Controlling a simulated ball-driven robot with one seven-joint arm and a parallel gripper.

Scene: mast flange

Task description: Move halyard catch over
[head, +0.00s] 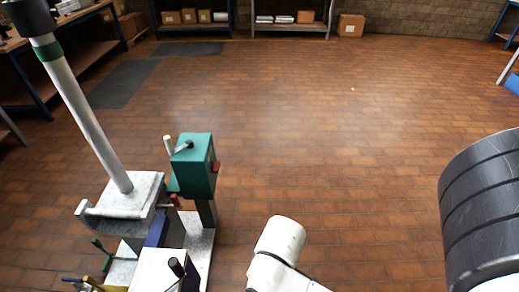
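A grey mast (88,115) with a green band rises from a pale stone-like block (128,195) at lower left and leans up to the left. Beside it a green box (196,165) sits on a grey post, with a dark lever (183,147) and a pale peg (168,145) near its top and a red tab (216,167) on its right side. A small red-ended part (174,200) shows lower down. I cannot tell which of these parts is the halyard catch. My gripper is not in view; a white link of mine shows at bottom centre.
In front of the mast are a white box with a black knob (176,267), a green handle (98,244) and a blue-tipped lever (72,280). Brick floor (340,130) is clear to the right. Shelves (290,20) and a workbench (70,60) stand far off.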

